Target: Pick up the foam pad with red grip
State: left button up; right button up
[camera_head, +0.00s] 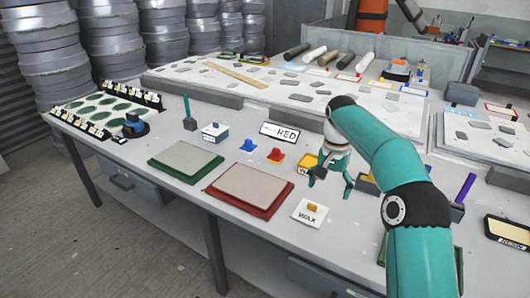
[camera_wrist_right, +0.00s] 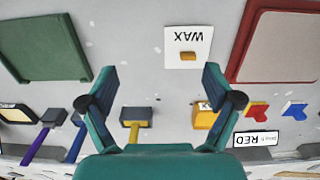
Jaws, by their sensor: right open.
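The foam pad with red grip (camera_head: 275,156) lies on the light table, in front of a sign reading RED (camera_head: 280,132). My left gripper is not in view.
A red-framed panel (camera_head: 250,188) and a green-framed panel (camera_head: 186,161) lie left of my gripper. A WAX card (camera_head: 310,211) with a small orange block lies near the front edge. Brushes with coloured handles (camera_wrist_right: 132,122) stand nearby.

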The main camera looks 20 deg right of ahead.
aim_at(276, 157)
jog(key=z, duration=0.05)
jog(key=i, duration=1.35)
